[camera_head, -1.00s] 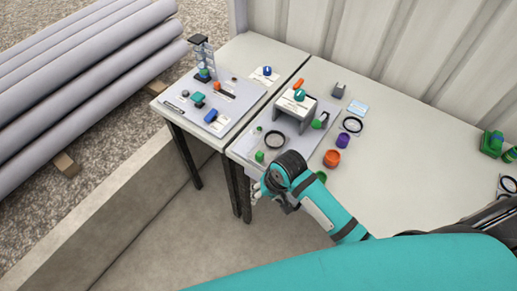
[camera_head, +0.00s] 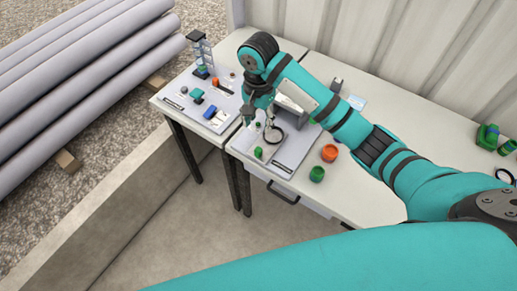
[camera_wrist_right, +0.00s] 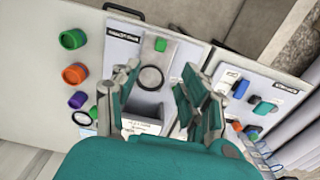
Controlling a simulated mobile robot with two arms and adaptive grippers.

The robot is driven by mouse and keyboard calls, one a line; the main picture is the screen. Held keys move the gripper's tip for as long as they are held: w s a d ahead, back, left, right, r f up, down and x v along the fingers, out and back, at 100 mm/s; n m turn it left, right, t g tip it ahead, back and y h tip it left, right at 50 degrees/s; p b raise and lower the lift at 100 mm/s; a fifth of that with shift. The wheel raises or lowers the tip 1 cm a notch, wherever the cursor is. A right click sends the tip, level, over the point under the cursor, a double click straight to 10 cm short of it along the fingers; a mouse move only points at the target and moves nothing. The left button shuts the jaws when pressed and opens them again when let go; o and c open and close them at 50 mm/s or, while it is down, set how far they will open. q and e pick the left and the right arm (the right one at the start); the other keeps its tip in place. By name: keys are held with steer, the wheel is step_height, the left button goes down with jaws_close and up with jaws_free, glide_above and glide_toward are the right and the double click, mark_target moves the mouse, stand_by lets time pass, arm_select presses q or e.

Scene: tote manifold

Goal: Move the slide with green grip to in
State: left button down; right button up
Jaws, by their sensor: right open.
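A small green block (camera_head: 258,152), which looks like the green grip, stands on the near part of the right-hand grey board (camera_head: 300,147). It also shows in the wrist view (camera_wrist_right: 160,44), beyond my fingertips. I cannot tell the slide's position along its travel. My right gripper (camera_head: 260,121) is open and empty, pointing down above the board, behind the green block and apart from it. In the wrist view its two fingers (camera_wrist_right: 160,78) are spread, with a black ring (camera_wrist_right: 150,78) between them. My left gripper is not in view.
My right arm partly hides a grey housing (camera_head: 291,107). Orange (camera_head: 329,153) and green (camera_head: 317,174) cups stand right of the board. The left board (camera_head: 185,102) carries a blue block (camera_head: 210,112) and a teal part (camera_head: 196,94). The right table is mostly clear.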

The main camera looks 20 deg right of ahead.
mark_target(258, 149)
step_height(258, 149, down, 15)
steer(key=shift+r+p, duration=0.1)
steer(key=shift+p, duration=0.65)
jaws_close()
